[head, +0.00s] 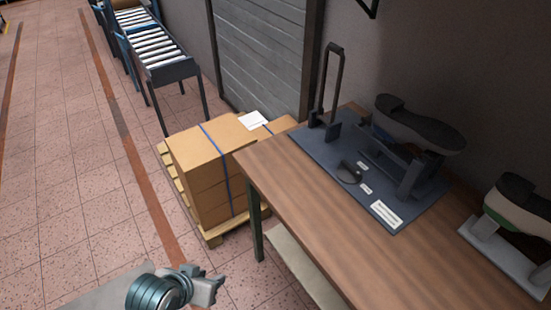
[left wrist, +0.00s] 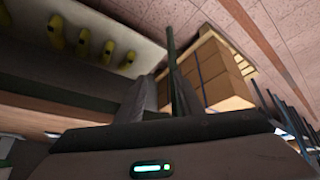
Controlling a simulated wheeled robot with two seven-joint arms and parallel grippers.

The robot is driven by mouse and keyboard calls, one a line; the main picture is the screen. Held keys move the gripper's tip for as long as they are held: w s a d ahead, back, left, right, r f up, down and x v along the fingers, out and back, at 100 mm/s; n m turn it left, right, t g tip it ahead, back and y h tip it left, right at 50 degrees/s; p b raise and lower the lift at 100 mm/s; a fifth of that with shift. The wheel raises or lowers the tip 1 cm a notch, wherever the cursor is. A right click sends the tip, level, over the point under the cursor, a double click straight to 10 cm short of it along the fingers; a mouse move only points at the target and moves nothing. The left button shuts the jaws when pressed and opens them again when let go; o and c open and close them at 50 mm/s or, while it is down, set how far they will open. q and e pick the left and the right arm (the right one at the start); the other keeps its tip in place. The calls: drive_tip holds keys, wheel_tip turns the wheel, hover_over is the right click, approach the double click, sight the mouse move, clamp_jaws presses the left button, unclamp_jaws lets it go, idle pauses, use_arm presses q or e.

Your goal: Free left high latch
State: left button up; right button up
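A dark blue-grey fixture plate (head: 420,205) lies on the wooden table. A tall dark looped handle (head: 331,85) stands upright at its left back. A small black curved part (head: 350,172) lies near its middle beside small white labels. A dark shoe-shaped last (head: 420,124) sits on the raised stand (head: 410,178). Which part is the left high latch I cannot tell for sure. My left gripper (head: 208,287) is low in front of the table, well apart from the fixture. In the left wrist view its fingers (left wrist: 168,98) stand apart with nothing held between them. My right gripper is out of view.
The wooden table (head: 290,190) has a bare front strip. A second shoe (head: 520,205) on a grey stand is at right. Strapped cartons (head: 205,175) on a pallet stand left of the table, a roller conveyor (head: 155,45) behind. Several yellow-green items (left wrist: 83,42) show in the wrist view.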

use_arm(q)
drive_tip(key=w+d+r+t+h, duration=0.2)
drive_tip(key=w+d+r, duration=0.2)
drive_tip(key=w+r, duration=0.45)
drive_tip(key=w+d+r+t+h, duration=0.1)
drive_tip(key=w+d+r+t, duration=0.15)
drive_tip(key=w+r, duration=0.55)
drive_tip(key=w+d+r+m+t+h, duration=0.1)
drive_tip(key=w+d+r+h, duration=0.15)
drive_tip(key=r, duration=0.75)
drive_tip(key=w+d+r+m+t+h, duration=0.15)
drive_tip(key=d+r, duration=0.25)
drive_tip(key=r, duration=0.6)
drive_tip(key=s+d+r+m+h, duration=0.1)
drive_tip(key=s+r, duration=0.3)
drive_tip(key=r, duration=0.8)
drive_tip(key=s+d+r+m+g+h, duration=0.1)
drive_tip(key=s+d+r+m+h, duration=0.1)
drive_tip(key=r, duration=1)
drive_tip(key=s+d+r+m+g+h, duration=0.1)
drive_tip(key=s+r, duration=0.5)
drive_tip(key=r, duration=0.6)
drive_tip(key=d+m+h, duration=0.1)
drive_tip(key=d+m, duration=0.1)
drive_tip(key=d, duration=0.1)
drive_tip(key=shift+s, duration=0.2)
drive_tip(key=shift+w+d, duration=0.1)
drive_tip(key=shift+d, duration=0.1)
